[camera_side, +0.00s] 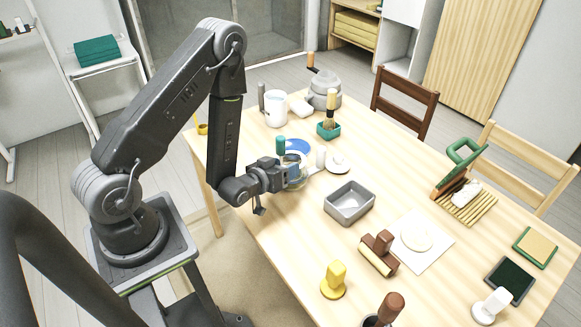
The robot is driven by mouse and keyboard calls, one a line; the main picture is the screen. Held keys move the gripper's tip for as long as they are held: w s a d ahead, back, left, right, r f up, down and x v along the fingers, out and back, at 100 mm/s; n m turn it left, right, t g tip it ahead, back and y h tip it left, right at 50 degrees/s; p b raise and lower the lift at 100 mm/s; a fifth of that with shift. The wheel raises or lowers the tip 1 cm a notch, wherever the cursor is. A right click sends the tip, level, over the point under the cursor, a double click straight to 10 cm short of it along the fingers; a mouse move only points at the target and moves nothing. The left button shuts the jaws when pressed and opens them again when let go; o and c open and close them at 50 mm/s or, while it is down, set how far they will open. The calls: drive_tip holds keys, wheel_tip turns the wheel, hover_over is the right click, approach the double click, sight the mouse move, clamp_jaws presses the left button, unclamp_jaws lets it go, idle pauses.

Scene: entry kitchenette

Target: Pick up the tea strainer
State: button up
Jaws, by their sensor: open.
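My gripper (286,173) is low over the near left part of the wooden table (300,225), pointing right. Its jaws are open. A pale, see-through round thing (296,170) shows at the jaws, partly covered by them. I cannot tell whether it is the tea strainer or whether the jaws touch it. No other thing in view is clearly a tea strainer.
Close behind the gripper are a green-topped piece (281,144), a blue disc (298,146) and a white dish (338,163). A grey tray (349,203) stands to the right. A white mug (276,109) and a grey grinder (323,90) stand farther back.

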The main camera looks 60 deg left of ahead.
sight(278, 151)
drive_tip(key=a+y, duration=0.1)
drive_tip(key=s+a+m+t+y, duration=0.1)
drive_tip(key=a+r+t, duration=0.1)
drive_tip(key=shift+s+a+y, duration=0.35)
drive_tip(key=shift+a+y, duration=0.05)
drive_tip(key=shift+w+a+r+m, duration=0.1)
drive_tip(key=shift+w+a+m, duration=0.2)
drive_tip(key=shift+w, duration=0.25)
drive_tip(key=x, duration=0.6)
drive_tip(key=shift+w+r, duration=0.1)
clamp_jaws()
